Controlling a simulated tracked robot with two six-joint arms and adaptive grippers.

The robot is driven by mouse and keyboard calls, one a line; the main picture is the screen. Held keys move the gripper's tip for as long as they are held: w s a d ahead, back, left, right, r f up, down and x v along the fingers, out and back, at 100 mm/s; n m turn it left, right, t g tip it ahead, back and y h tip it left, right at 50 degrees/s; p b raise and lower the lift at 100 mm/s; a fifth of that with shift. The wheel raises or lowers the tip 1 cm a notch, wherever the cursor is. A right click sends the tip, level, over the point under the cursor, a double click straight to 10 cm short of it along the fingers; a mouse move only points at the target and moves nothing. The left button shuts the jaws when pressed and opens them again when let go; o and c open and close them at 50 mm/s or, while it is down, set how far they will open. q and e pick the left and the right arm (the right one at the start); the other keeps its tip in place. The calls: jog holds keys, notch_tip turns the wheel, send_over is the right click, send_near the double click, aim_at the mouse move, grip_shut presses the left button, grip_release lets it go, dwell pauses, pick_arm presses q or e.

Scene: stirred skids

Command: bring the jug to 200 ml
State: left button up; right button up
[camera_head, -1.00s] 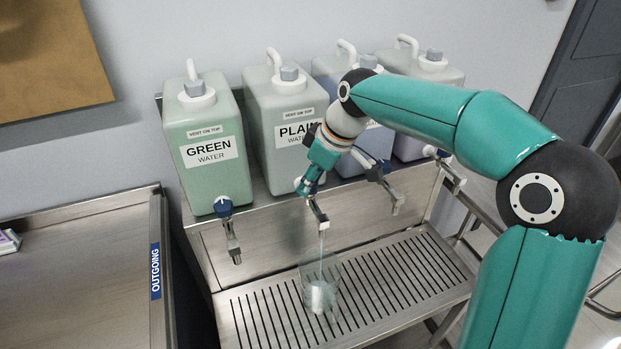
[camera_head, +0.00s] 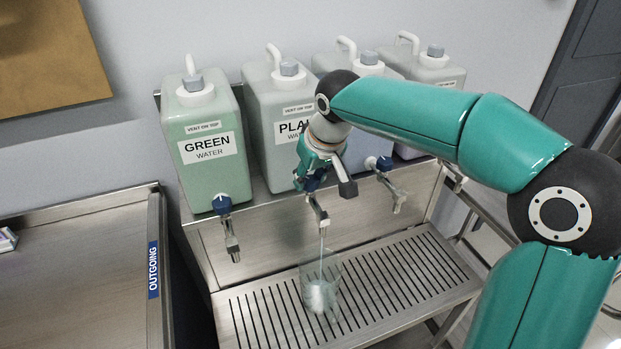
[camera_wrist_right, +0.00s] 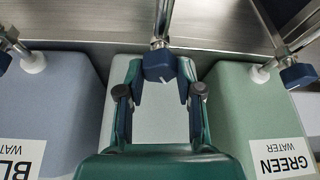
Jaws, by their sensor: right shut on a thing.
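The clear jug (camera_head: 334,275) stands on the slotted drip tray under the tap of the PLAIN water container (camera_head: 268,125). A thin stream (camera_head: 322,240) runs from that tap's spout (camera_head: 320,213) into the jug. Some pale liquid shows low in the jug; its level and any scale are too small to read. My right gripper (camera_head: 309,182) is shut on the blue tap knob (camera_wrist_right: 160,66). The wrist view shows its two fingers (camera_wrist_right: 161,88) on either side of the knob. My left gripper is not in view.
The GREEN container (camera_head: 205,165) and its tap (camera_head: 229,225) stand to the left. Two more containers stand to the right, partly behind my arm. The drip tray (camera_head: 400,280) is clear beside the jug. A steel table marked OUTGOING (camera_head: 90,260) stands at the far left.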

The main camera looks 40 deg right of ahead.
jog(key=m+h, duration=0.1)
jog(key=m, duration=0.1)
jog(key=m+h+b, duration=0.1)
jog(key=m, duration=0.2)
jog(key=shift+w+m+g, duration=0.1)
jog(key=shift+m+g, duration=0.2)
jog(key=shift+g, duration=0.1)
dwell(0.3)
jog(key=o, duration=1.2)
jog(key=shift+c, duration=0.2)
jog(key=shift+a+r, duration=0.1)
jog(key=v, duration=1.1)
jog(key=shift+r, duration=0.35)
jog(key=shift+a, duration=0.15)
